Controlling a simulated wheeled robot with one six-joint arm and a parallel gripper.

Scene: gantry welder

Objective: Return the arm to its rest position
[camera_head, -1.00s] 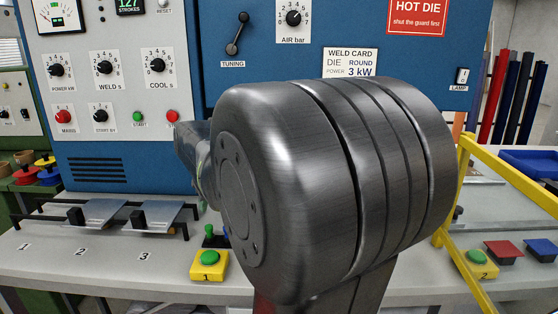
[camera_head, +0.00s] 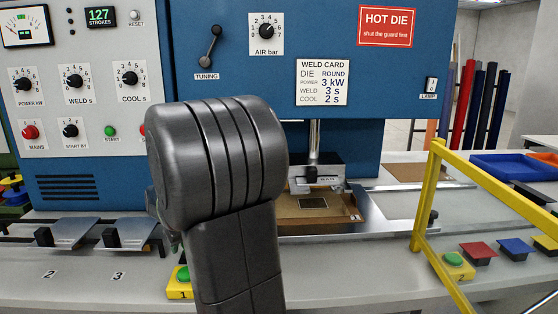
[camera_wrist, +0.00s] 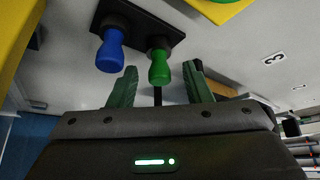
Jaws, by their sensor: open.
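A green-handled peg (camera_wrist: 159,68) and a blue-handled peg (camera_wrist: 110,50) on a dark base (camera_wrist: 138,28) lie beyond the fingertips; I cannot tell how far. In the head view my dark arm stands folded in the middle, in front of the blue welder (camera_head: 340,140). It hides part of the control panel and the bench, and my gripper is hidden there.
A yellow guard frame (camera_head: 428,195) stands at the right of the press. Yellow button boxes, 1 (camera_head: 180,288) and 2 (camera_head: 457,265), sit on the bench front. Red (camera_head: 478,250) and blue (camera_head: 515,247) pads lie at right. Metal plates (camera_head: 72,232) stand at left.

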